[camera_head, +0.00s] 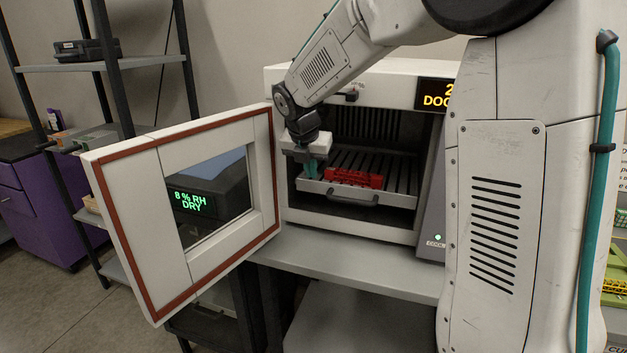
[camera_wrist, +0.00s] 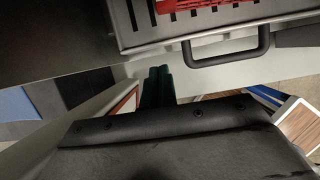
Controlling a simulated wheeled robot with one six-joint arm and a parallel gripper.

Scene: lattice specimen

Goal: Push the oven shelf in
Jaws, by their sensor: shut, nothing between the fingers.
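The oven (camera_head: 350,215) stands on a grey bench with its door (camera_head: 110,215) swung wide open to the left. The slatted oven shelf (camera_head: 390,192) is inside the chamber, its front edge and dark handle (camera_head: 352,200) near the opening. A red lattice piece (camera_head: 354,178) lies on the shelf. My gripper (camera_head: 312,172) points down at the left front of the shelf, its teal fingers shut and empty. In the wrist view the closed fingers (camera_wrist: 157,85) are below and left of the shelf handle (camera_wrist: 230,52). Whether they touch the shelf cannot be told.
The open door with its red seal and window stands close to my gripper's left. The bench top (camera_head: 340,255) in front of the oven is bare. A rack (camera_head: 108,65) and a purple cabinet (camera_head: 40,200) stand at the far left.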

